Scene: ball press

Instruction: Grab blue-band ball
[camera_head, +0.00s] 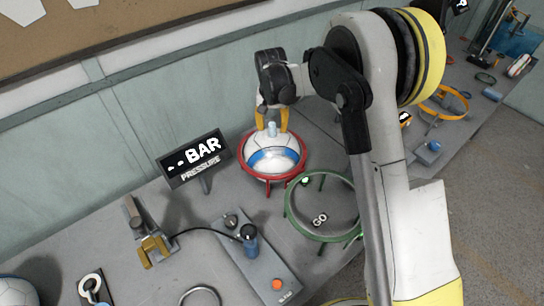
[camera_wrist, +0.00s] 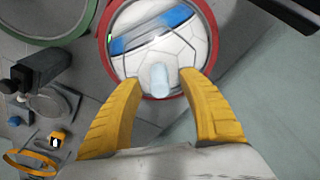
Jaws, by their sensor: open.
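The blue-band ball (camera_head: 274,161) is white with a blue band and sits in a red ring stand (camera_head: 245,163) on the bench. In the wrist view the ball (camera_wrist: 185,55) fills the upper middle, inside the red ring (camera_wrist: 103,32). A pale translucent peg (camera_wrist: 159,80) stands up from the ball. My gripper (camera_wrist: 165,85) is open, its two yellow fingers spread on either side of the peg. In the head view my gripper (camera_head: 271,117) is just above the ball. I cannot tell whether the fingers touch the ball.
A green ring stand (camera_head: 290,208) marked GO stands beside the red one. A pressure display (camera_head: 193,158) stands at its left. A pump-like device (camera_head: 249,240) and a brass clamp (camera_head: 153,246) are on the bench. Another ball (camera_head: 15,291) is at the lower left. The wall is close behind.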

